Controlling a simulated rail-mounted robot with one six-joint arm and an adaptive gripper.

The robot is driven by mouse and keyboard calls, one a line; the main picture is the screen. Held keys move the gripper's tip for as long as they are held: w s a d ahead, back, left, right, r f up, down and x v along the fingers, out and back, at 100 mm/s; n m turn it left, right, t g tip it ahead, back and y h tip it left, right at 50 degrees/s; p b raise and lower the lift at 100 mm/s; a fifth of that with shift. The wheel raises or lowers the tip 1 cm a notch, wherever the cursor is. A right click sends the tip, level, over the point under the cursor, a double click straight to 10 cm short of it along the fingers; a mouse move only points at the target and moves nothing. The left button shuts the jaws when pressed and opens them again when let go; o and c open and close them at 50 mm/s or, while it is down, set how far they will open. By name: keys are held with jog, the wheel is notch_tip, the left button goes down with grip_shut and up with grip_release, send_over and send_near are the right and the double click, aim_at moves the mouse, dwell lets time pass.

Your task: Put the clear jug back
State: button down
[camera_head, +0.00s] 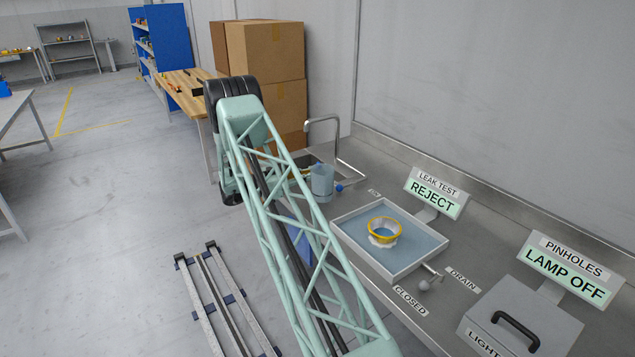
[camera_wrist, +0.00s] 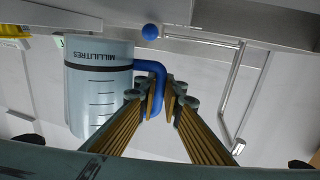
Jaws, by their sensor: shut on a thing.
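The clear jug (camera_head: 322,181) is a bluish see-through measuring jug near the sink in the head view. In the wrist view the jug (camera_wrist: 98,88) shows upside down in the picture, with a dark band, the word MILLILITRES and scale marks. Its blue handle (camera_wrist: 153,67) runs between my fingertips. My gripper (camera_wrist: 160,98) is shut on that handle. In the head view my gripper (camera_head: 307,170) is partly hidden behind my arm. I cannot tell whether the jug's base touches anything.
A bent metal tap (camera_head: 323,120) stands over the sink, and a blue ball (camera_head: 339,187) sits beside the jug. Signs read REJECT (camera_head: 436,192) and LAMP OFF (camera_head: 569,276). Cardboard boxes (camera_head: 265,60) stand behind.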

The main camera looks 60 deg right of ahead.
jog(key=shift+f+b, duration=0.4)
jog(key=shift+f, duration=1.35)
jog(key=shift+f, duration=0.15)
jog(key=c, duration=2.8)
grip_release()
jog(key=shift+w+a, duration=0.1)
jog(key=shift+a, duration=0.1)
jog(key=shift+p+v, duration=0.75)
jog(key=shift+v, duration=5.05)
